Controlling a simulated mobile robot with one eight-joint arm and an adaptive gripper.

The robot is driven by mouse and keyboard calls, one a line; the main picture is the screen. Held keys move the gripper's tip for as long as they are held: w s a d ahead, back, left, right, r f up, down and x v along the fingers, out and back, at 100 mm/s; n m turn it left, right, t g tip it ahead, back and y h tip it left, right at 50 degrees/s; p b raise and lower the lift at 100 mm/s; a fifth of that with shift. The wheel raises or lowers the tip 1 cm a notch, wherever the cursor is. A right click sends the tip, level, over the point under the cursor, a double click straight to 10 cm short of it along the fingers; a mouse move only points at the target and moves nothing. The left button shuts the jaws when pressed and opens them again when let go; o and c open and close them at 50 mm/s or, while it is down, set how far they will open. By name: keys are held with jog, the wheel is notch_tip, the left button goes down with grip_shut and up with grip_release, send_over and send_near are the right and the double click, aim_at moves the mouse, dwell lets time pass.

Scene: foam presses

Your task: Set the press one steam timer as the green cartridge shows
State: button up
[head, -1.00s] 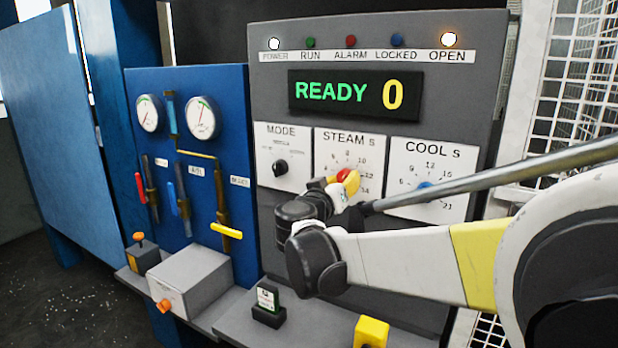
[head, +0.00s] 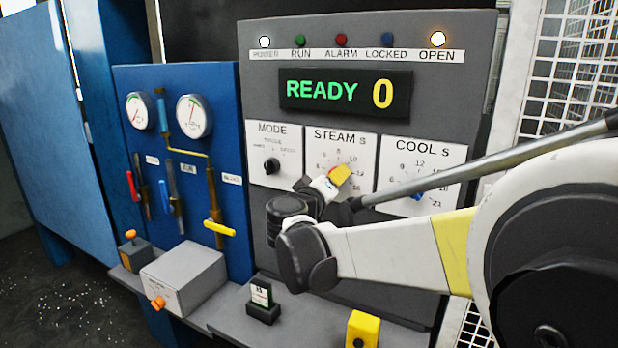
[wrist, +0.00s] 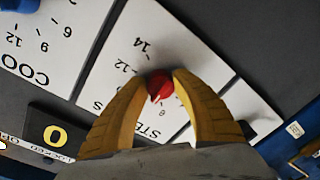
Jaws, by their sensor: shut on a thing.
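The STEAM s timer panel (head: 326,142) is a white dial plate in the middle of the press front. Its red knob (wrist: 160,86) shows between my fingertips in the wrist view. My gripper (wrist: 160,80) is shut on this red knob, with one yellow finger on each side. In the head view my gripper (head: 337,177) covers the knob and part of the scale, so the knob's setting cannot be read there. The cartridge (head: 261,293) stands upright in a black holder on the ledge, with a green top and a white label too small to read.
The display (head: 345,93) reads READY 0, and the OPEN lamp is lit. The MODE dial (head: 271,165) is left of the steam dial, and the COOL s dial (head: 420,185) is right of it. A yellow block (head: 363,329) and a grey box (head: 184,276) are on the ledge.

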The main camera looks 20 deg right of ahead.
jog(key=o, duration=1.2)
jog(key=shift+d, duration=0.1)
jog(key=v, duration=1.2)
